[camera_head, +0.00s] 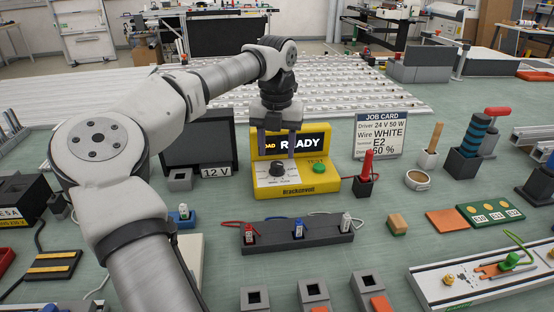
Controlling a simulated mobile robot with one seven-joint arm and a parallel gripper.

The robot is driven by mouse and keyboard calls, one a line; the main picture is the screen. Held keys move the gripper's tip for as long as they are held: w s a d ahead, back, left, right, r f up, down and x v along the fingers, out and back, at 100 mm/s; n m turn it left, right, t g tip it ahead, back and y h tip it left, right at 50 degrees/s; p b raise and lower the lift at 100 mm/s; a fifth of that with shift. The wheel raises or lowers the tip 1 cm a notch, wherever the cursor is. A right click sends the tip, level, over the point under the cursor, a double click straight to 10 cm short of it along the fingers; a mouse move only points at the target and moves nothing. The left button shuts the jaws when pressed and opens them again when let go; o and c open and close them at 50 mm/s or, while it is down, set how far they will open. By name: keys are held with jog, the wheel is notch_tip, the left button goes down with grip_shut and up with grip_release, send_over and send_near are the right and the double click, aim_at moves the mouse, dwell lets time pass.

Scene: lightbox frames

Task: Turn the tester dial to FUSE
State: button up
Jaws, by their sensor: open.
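The tester (325,186) is a yellow box with a raised back panel, standing near the middle of the bench. Its dark display (313,142) reads READY, with part of another word, ending in "AD", at its left. The black dial (278,168) sits on the front left of the tester's top. Its pointer direction and the small labels around it, FUSE included, are too small to read. My gripper (278,154) points down with its two dark fingers apart, just above or behind the dial. I cannot tell whether the fingers touch it. They hide part of the display.
A green TEST button (319,168) sits right of the dial. A red-handled tool in a black holder (365,187) stands close at the tester's right. A dark screen (190,148) stands at left behind my arm. A black rack (320,236) with wired parts lies in front. A job card (380,135) stands behind right.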

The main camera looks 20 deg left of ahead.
aim_at(277, 164)
jog(key=shift+f, duration=2.05)
jog(key=shift+c, duration=0.4)
jog(key=c, duration=0.9)
jog(key=shift+r+m+p, duration=0.1)
jog(key=shift+m+p, duration=0.25)
jog(key=shift+m, duration=0.05)
jog(key=shift+m+p, duration=0.55)
jog(key=shift+m, duration=0.45)
jog(key=shift+w+m+p, duration=0.1)
jog(key=shift+m+p, duration=0.8)
jog(key=shift+m, duration=1.6)
